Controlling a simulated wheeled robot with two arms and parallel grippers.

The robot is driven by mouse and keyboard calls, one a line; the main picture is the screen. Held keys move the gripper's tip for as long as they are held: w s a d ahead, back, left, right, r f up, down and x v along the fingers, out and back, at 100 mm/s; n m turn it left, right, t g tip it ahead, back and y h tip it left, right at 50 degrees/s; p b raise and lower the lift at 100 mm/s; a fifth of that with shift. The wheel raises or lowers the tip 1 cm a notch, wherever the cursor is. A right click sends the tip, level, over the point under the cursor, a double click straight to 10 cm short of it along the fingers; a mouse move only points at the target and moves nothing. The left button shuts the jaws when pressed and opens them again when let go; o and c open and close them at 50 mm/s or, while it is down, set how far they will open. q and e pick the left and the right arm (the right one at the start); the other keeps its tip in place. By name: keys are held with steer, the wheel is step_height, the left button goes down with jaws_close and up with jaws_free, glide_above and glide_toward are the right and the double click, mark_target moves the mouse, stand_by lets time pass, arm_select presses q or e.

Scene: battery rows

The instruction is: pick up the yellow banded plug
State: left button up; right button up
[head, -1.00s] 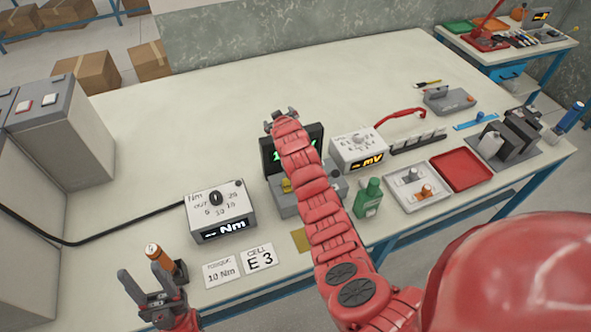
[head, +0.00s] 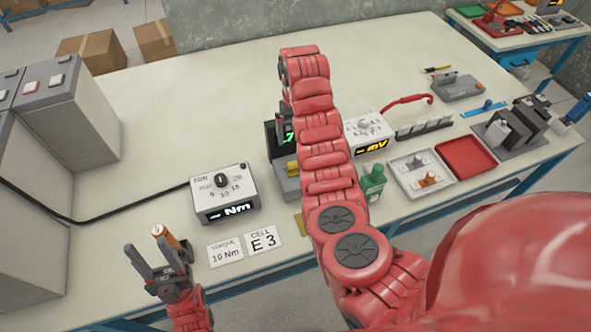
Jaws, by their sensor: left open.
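I cannot make out a clear yellow band on any plug. Two small plugs are in the white tray (head: 404,184) right of centre: one orange (head: 430,180), one grey (head: 415,163). A yellow piece (head: 292,168) shows on the dark display unit (head: 287,186), partly hidden behind my right arm.
A torque meter (head: 225,196), two cards (head: 263,238), a green bottle (head: 374,180), a mV meter (head: 370,129) and a red tray (head: 465,158) stand on the bench. Grey cabinets (head: 82,118) stand at left. The back middle of the bench is clear.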

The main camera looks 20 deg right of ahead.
mark_target(296, 162)
step_height(296, 162, down, 8)
steer(key=b, duration=0.4)
steer(key=shift+b, duration=0.35)
steer(key=shift+p, duration=0.4)
steer(key=f+p, duration=0.1)
steer(key=f, duration=0.1)
steer(key=s+f+p, duration=0.1)
steer(key=f+p, duration=0.1)
steer(key=shift+a+f, duration=0.1)
steer(key=shift+a, duration=0.1)
steer(key=shift+w+f, duration=0.1)
steer(key=shift+f, duration=0.3)
steer(key=c, duration=1.5)
steer(key=shift+r, duration=0.15)
